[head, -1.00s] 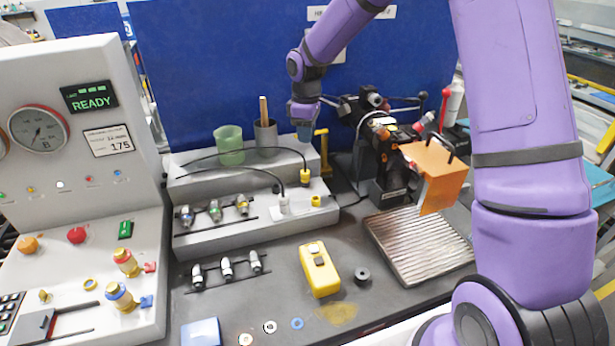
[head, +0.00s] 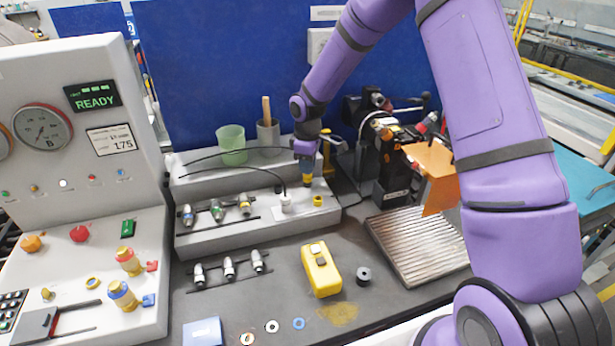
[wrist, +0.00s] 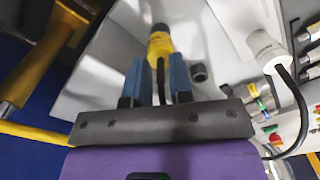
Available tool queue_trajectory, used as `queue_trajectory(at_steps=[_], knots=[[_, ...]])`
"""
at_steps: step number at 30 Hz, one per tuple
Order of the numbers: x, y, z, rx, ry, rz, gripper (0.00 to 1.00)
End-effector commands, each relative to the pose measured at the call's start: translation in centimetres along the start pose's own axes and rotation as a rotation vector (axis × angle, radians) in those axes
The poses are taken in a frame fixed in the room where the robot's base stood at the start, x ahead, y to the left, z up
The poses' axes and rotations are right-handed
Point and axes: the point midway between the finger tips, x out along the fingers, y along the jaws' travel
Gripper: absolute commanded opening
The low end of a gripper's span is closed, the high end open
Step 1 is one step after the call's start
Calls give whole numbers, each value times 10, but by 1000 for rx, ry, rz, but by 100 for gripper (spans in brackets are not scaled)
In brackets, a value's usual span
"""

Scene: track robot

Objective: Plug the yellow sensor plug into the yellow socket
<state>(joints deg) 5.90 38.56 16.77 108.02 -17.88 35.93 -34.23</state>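The yellow sensor plug (head: 308,181) stands upright on the grey stepped block, with a black cable at its top. It also shows in the wrist view (wrist: 160,46). My gripper (head: 306,161) is directly above it, pointing down. In the wrist view, my gripper's blue fingers (wrist: 159,72) lie either side of the plug's cable end, with a narrow gap between them. I cannot tell whether they press on the plug. The yellow socket (head: 318,201) is on the lower step, just in front and right of the plug, and looks empty.
A white plug (head: 285,204) with a black cable stands left of the socket. Several coloured connectors (head: 217,211) line the lower step. A green cup (head: 232,146) and grey cup (head: 268,138) stand behind. A yellow handheld box (head: 321,272) lies in front; a dark fixture (head: 392,165) stands right.

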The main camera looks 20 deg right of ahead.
Motion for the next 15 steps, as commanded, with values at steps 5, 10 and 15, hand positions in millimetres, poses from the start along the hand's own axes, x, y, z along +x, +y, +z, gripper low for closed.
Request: queue_trajectory(at_steps=[5,10,15], knots=[[0,0,0,0,0,0,21],[0,0,0,0,0,0,0],[0,0,0,0,0,0,0]])
